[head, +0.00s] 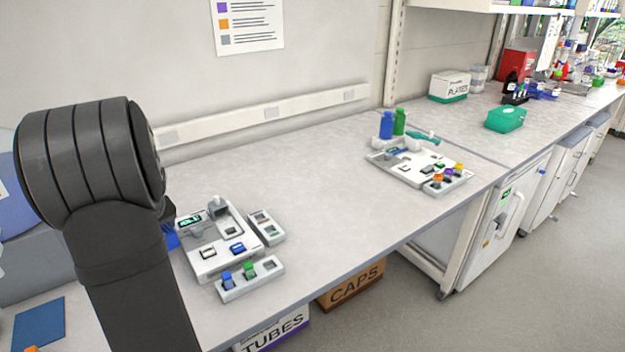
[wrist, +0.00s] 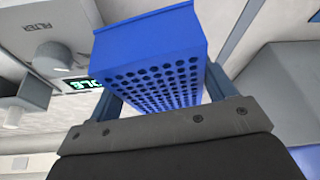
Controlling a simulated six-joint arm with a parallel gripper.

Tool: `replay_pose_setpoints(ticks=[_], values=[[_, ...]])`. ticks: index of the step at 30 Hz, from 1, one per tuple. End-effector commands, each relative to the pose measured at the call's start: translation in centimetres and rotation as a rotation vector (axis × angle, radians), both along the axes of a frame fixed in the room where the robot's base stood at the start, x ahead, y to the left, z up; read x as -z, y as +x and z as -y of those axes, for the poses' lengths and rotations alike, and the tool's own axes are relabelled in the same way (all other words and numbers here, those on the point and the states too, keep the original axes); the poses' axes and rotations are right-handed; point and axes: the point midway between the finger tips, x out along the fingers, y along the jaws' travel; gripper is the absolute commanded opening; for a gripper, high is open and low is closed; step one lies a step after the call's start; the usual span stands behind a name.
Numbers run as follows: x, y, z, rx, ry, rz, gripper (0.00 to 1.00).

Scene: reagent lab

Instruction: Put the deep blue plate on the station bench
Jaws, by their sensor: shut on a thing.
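The deep blue plate (wrist: 150,42), a block with rows of round holes, is between the two fingers of my gripper (wrist: 160,82) in the wrist view. My gripper is shut on it. In the head view only a small blue piece of the plate (head: 171,238) shows past my dark arm, at the left edge of the white device. My gripper is hidden there behind the arm. The station bench (head: 330,190) is the long pale grey top. I cannot tell whether the plate touches it.
A white device (head: 206,262) with a lit display stands close to the plate, with small racks (head: 250,280) beside it. A second white station (head: 400,165) holds bottles and coloured caps farther right. The bench between them is clear. A blue mat (head: 40,325) lies at lower left.

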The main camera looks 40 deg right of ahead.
Motion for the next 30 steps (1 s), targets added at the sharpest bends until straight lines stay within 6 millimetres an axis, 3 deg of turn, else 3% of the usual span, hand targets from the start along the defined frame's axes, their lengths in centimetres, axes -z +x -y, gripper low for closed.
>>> replay_pose_setpoints(ticks=[5,12,23,30], values=[[-2.3,2.3,4.2,0.064,-0.002,0.004,0.53],[-6.6,4.9,12.5,0.181,-0.006,0.003,0.53],[-6.4,1.1,28.0,0.433,-0.011,0.002,0.53],[-6.4,-4.7,39.8,0.638,-0.015,-0.001,0.53]])
